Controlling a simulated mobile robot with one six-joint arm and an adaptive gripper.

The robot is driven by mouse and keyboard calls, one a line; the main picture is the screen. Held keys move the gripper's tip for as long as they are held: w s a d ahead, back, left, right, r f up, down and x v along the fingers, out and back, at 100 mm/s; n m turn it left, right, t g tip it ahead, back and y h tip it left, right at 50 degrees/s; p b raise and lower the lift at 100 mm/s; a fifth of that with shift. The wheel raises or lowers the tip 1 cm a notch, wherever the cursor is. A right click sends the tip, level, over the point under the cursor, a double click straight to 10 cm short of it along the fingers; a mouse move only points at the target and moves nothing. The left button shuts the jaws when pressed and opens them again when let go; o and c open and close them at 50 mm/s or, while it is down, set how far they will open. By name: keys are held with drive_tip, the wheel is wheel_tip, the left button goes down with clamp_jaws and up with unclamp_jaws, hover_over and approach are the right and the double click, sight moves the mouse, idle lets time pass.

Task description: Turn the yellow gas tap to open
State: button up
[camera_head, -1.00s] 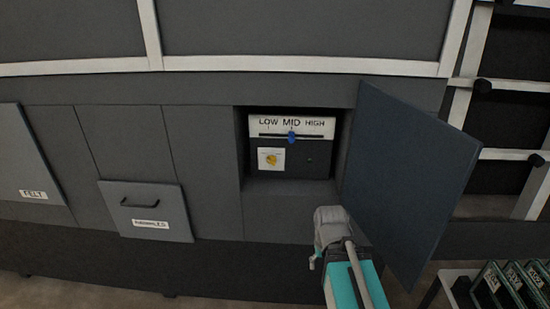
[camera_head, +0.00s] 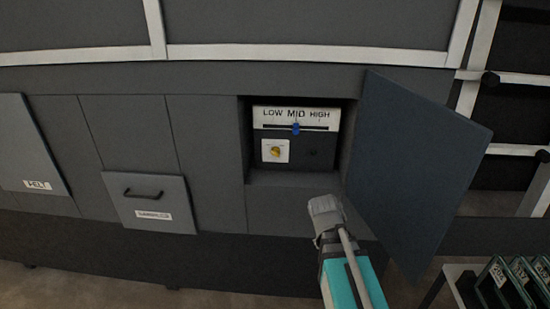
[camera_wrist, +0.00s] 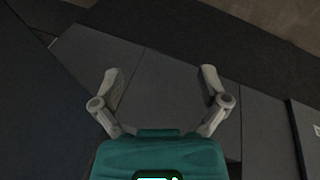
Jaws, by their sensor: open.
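The yellow gas tap (camera_head: 276,151) is a small round knob on a white square plate, inside an open recess in the grey cabinet wall. It sits at the lower left of the recess panel, below a slider. Its exact turn angle is too small to tell. My gripper (camera_head: 322,206) is below and to the right of the recess in the head view, apart from the tap. In the wrist view my gripper (camera_wrist: 160,80) has its two fingers spread wide with nothing between them. The tap does not show in the wrist view.
A blue slider knob (camera_head: 296,129) sits under MID on the LOW/MID/HIGH label (camera_head: 296,113). An open dark door (camera_head: 415,165) stands right of the recess, close to my arm. A handled drawer (camera_head: 148,203) is at left. A rack with green-edged items (camera_head: 505,285) is at lower right.

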drive_tip(key=w+n+t+h+b, duration=0.2)
drive_tip(key=w+n+t+h, duration=0.15)
drive_tip(key=w, duration=0.55)
drive_tip(key=n+t+y+b, duration=0.6)
drive_tip(key=n+t, duration=0.6)
drive_tip(key=n, duration=0.8)
approach(275, 154)
drive_tip(key=s+a+h+b, duration=0.1)
drive_tip(key=s+h, duration=0.1)
drive_tip(key=s, duration=0.1)
drive_tip(key=shift+s+a+f+y, duration=0.15)
drive_tip(key=shift+s+y, duration=0.05)
drive_tip(key=shift+y, duration=0.05)
drive_tip(key=shift+w, duration=0.1)
drive_tip(key=w, duration=0.4)
drive_tip(key=w+d, duration=0.1)
drive_tip(key=w, duration=0.8)
drive_tip(key=shift+w+d, duration=0.3)
